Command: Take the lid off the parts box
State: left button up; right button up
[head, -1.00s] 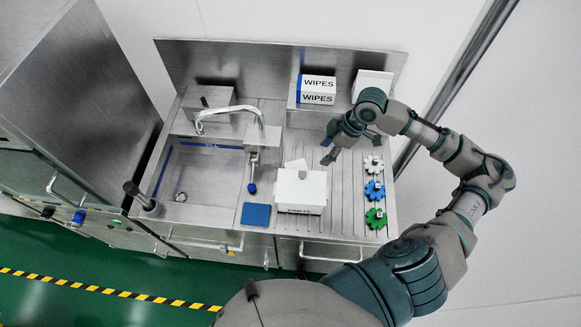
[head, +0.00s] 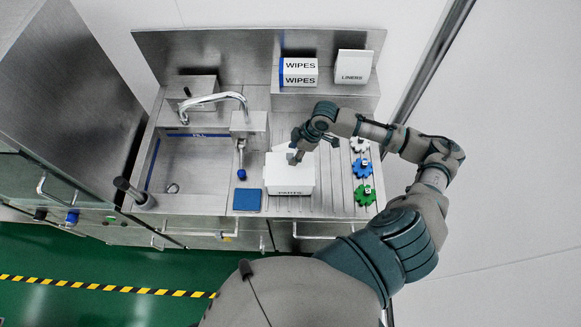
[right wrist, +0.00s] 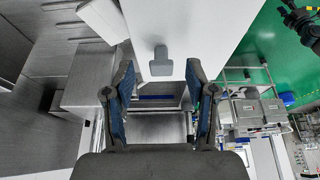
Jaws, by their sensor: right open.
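The white parts box (head: 289,190), with PARTS on its front, stands on the ribbed drainboard, and its white lid (head: 278,173) is on top. My right gripper (head: 294,158) is over the back part of the lid and hides some of it. In the right wrist view the open fingers (right wrist: 160,72) point toward the white lid (right wrist: 150,20). A grey handle (right wrist: 160,60) on the lid lies between the fingertip lines, with gaps on both sides. I cannot tell how far the fingertips are from it in depth.
White, blue and green gears (head: 363,168) lie in a column right of the box. A blue pad (head: 248,200) lies to its left, near the faucet and sink (head: 190,175).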

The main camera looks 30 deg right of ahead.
aim_at(290, 156)
jog(key=shift+x, duration=1.2)
jog(key=shift+w+a+f, duration=0.1)
jog(key=shift+a+f, duration=0.1)
jog(key=shift+f, duration=0.1)
pick_arm(q)
jog(key=s, duration=0.2)
jog(key=shift+s+a+r+g, duration=0.1)
jog(key=shift+s+g, duration=0.2)
jog(key=shift+s, duration=0.05)
pick_arm(e)
jog(key=shift+a, duration=0.1)
jog(key=shift+r, duration=0.1)
jog(key=shift+c, duration=1.2)
pick_arm(q)
jog(key=shift+w, duration=0.5)
pick_arm(e)
grip_shut()
